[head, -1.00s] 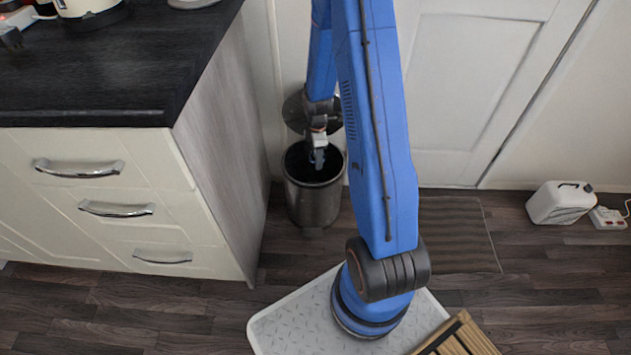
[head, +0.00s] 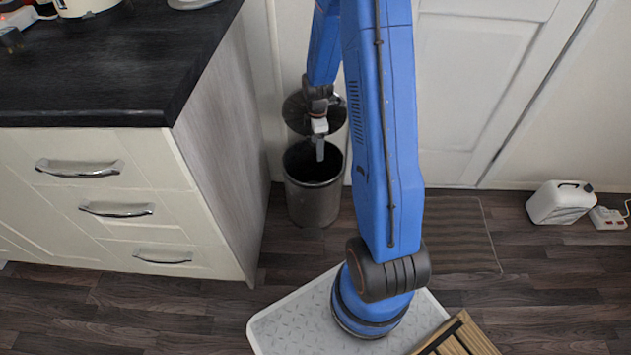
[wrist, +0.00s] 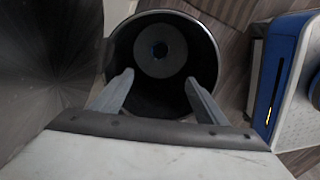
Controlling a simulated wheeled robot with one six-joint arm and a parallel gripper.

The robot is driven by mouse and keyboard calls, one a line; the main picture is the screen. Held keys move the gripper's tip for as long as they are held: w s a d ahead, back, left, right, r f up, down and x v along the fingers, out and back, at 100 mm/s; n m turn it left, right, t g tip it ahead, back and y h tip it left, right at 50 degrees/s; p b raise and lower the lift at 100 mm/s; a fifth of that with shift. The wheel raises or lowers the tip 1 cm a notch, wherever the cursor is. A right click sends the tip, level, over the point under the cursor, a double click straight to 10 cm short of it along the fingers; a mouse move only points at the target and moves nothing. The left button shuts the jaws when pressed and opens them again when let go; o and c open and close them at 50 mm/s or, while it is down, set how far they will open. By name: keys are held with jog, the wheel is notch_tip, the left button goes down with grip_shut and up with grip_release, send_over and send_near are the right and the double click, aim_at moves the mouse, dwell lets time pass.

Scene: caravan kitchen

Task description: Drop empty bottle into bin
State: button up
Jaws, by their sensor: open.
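The bin (head: 313,203) is a dark metallic cylinder on the floor beside the cabinet, its round lid raised at the back. In the wrist view I look down into the open bin (wrist: 213,42). My gripper (head: 320,151) is above the bin mouth, pointing down. In the wrist view my gripper (wrist: 158,88) has its two fingers apart with nothing between them. No bottle is clearly visible elsewhere.
The cabinet (head: 105,215) with a dark worktop (head: 100,80) stands close to the left of the bin. A white door (head: 480,90) is behind. A white canister (head: 560,203) stands at the far right. The floor on the right is mostly clear.

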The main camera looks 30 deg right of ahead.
notch_tip(320, 180, up, 11)
dwell(0.4)
jog(key=shift+r, duration=0.15)
